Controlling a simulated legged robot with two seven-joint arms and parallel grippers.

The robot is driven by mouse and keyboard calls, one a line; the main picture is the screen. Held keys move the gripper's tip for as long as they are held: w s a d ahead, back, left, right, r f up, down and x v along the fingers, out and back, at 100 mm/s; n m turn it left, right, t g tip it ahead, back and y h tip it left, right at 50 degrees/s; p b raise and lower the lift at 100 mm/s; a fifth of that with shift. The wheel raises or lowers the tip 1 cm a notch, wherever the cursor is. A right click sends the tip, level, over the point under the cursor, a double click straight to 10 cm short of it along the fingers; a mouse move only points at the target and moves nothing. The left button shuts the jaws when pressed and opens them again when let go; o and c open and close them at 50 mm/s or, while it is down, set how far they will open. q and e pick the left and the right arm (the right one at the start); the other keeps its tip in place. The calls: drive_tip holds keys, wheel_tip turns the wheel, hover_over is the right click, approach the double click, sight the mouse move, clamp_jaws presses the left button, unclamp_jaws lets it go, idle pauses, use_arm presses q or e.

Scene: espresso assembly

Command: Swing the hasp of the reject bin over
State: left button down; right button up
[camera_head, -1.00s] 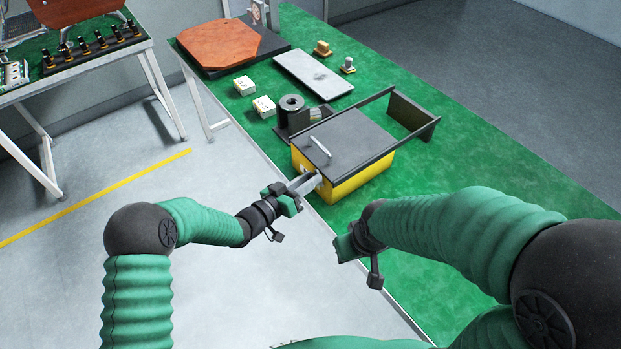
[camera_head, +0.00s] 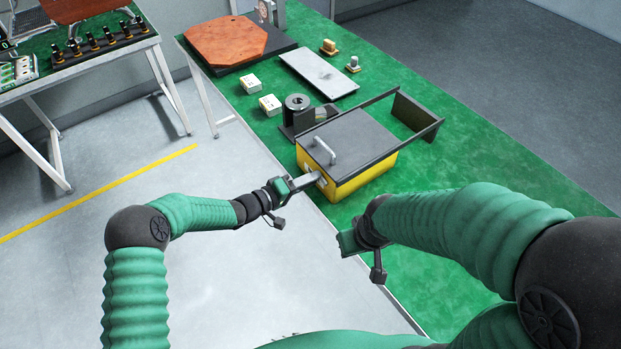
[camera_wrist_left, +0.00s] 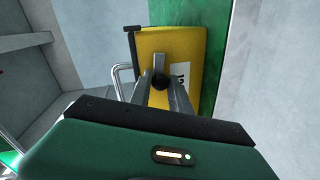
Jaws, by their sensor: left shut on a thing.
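The reject bin (camera_head: 362,180) is a yellow box with a dark lid (camera_head: 350,136), standing near the table's left edge. A metal loop (camera_head: 325,152) stands up at the lid's near edge; it also shows in the left wrist view (camera_wrist_left: 121,82). My left gripper (camera_head: 314,179) reaches the bin's near end face. In the left wrist view its fingers (camera_wrist_left: 160,86) are shut on a dark round knob (camera_wrist_left: 160,82), apparently the hasp's, in front of the yellow face (camera_wrist_left: 185,48).
A dark frame (camera_head: 418,118) adjoins the bin's far right side. A black cylindrical part (camera_head: 297,103), white boxes (camera_head: 270,104) and a grey plate (camera_head: 318,72) lie behind the bin. Green table (camera_head: 470,160) is clear to the right. Open floor (camera_head: 220,270) lies left.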

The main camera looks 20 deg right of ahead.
use_arm(q)
drive_tip(key=shift+w+a+f+n, duration=0.1)
drive_tip(key=shift+a+f+n, duration=0.15)
drive_tip(key=shift+n, duration=0.25)
drive_tip(key=shift+f, duration=0.15)
drive_tip(key=c, duration=1.6)
unclamp_jaws()
drive_tip(key=o, duration=0.4)
drive_tip(key=shift+w+d, duration=0.1)
drive_tip(key=v, duration=1.7)
drive_tip(key=shift+w, duration=0.15)
